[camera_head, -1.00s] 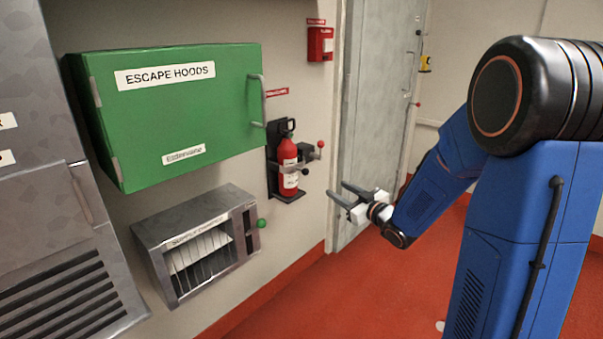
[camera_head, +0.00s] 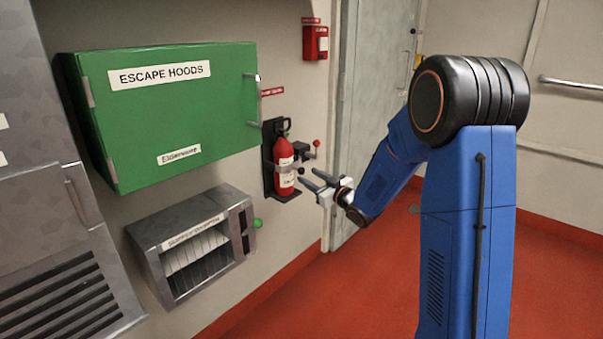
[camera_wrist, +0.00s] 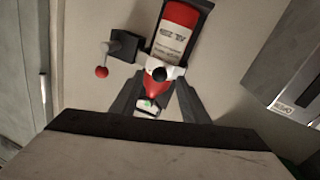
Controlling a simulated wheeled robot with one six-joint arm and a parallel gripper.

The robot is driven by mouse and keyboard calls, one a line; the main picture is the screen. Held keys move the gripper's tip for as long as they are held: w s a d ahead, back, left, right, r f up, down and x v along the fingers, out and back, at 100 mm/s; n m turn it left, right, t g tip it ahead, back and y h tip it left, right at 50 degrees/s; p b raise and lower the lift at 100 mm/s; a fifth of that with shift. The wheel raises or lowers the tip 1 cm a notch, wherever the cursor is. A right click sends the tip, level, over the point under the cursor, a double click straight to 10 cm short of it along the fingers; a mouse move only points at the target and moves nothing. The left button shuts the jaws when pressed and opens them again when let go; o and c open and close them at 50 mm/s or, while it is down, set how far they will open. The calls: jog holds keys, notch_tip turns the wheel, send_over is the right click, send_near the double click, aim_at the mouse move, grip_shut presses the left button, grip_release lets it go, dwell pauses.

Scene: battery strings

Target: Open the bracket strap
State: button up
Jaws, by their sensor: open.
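A red fire extinguisher (camera_head: 284,170) stands upright in a black wall bracket (camera_head: 268,165). The bracket has a dark block (camera_head: 303,150) at its right, with a short lever ending in a red knob (camera_head: 316,143). In the wrist view the block (camera_wrist: 124,50) and red knob (camera_wrist: 101,72) are left of the extinguisher (camera_wrist: 181,17). A black ball (camera_wrist: 160,74) shows in front of the extinguisher. My gripper (camera_head: 308,178) is open and empty, just right of the extinguisher's lower part. Its fingers (camera_wrist: 157,84) point toward the extinguisher.
A green escape hoods cabinet (camera_head: 185,110) is on the wall at left, above a grey dispenser (camera_head: 196,245) with a green knob. A red alarm box (camera_head: 315,43) is above the bracket. A grey door (camera_head: 370,90) stands to the right. The red floor is clear.

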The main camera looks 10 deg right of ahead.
aim_at(301, 170)
jog(key=shift+x, duration=2.85)
grip_shut()
